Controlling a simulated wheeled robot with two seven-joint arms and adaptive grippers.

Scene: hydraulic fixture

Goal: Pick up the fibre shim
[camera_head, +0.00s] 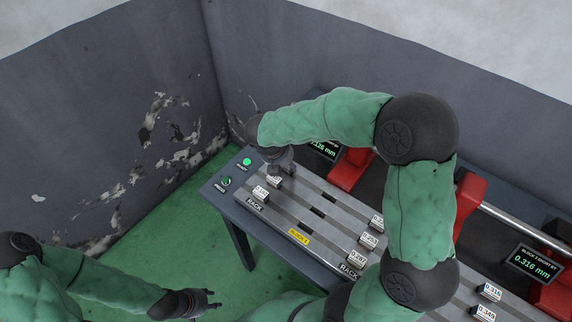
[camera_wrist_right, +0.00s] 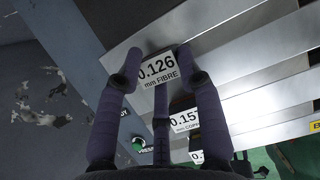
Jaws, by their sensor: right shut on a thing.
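The fibre shim (camera_wrist_right: 158,70), a small block with a white label reading "0.126 mm FIBRE", sits between the fingers of my right gripper (camera_wrist_right: 160,82) in the right wrist view. The fingers are closed on its sides. In the head view my right gripper (camera_head: 281,163) is low over the back left end of the rack (camera_head: 318,228), and the fibre shim is hidden under it. I cannot tell whether the shim is clear of the rack. My left gripper (camera_head: 207,299) is empty, fingers apart, low over the green floor, away from the table.
A copper block (camera_wrist_right: 185,121) labelled "0.15…" and another block (camera_head: 261,194) stand just in front of my right gripper. Several more labelled blocks stand further right. Red clamps (camera_head: 350,168) and small displays stand behind the rack.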

